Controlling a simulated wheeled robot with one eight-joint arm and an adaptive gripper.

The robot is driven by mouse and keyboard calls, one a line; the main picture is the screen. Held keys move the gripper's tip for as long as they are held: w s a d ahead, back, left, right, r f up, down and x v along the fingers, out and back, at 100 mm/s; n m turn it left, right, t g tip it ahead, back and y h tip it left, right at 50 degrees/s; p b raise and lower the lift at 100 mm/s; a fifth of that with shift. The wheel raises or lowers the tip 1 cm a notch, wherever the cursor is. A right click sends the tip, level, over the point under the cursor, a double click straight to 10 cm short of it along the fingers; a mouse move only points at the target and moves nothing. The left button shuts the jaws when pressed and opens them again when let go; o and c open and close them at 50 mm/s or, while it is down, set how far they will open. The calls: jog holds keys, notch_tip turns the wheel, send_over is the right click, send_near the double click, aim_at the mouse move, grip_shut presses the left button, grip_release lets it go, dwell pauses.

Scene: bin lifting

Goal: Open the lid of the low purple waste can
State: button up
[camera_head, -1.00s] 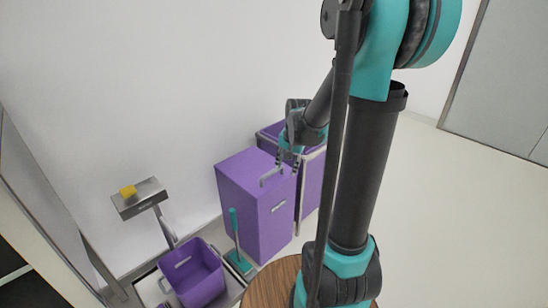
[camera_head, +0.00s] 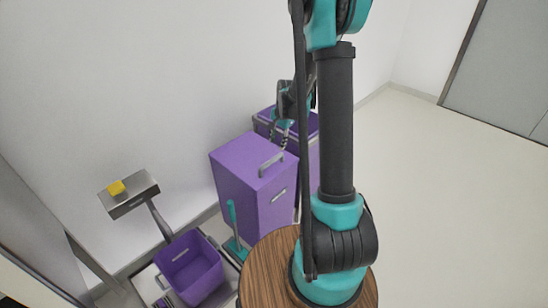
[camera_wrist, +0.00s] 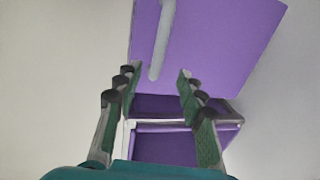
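The purple waste can (camera_head: 268,212) is a box on the floor by the wall, with a flat lid (camera_head: 243,155) that looks closed. My gripper (camera_head: 282,140) is at the far side of the lid, close to the handle.
Another purple bin (camera_head: 263,119) in a grey frame stands right behind the can; it also shows in the wrist view (camera_wrist: 165,148). An open purple bucket (camera_head: 190,270), a grey stand (camera_head: 130,195) with a yellow block, and a round wooden top (camera_head: 262,270) are nearby. Floor at right is clear.

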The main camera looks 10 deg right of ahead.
aim_at(274, 159)
jog(key=f, duration=0.3)
jog(key=w+a+f, duration=0.1)
jog(key=f, duration=0.6)
jog(key=shift+w+a+f, duration=0.1)
jog(key=shift+w+a, duration=0.05)
jog(key=shift+w, duration=0.1)
grip_shut()
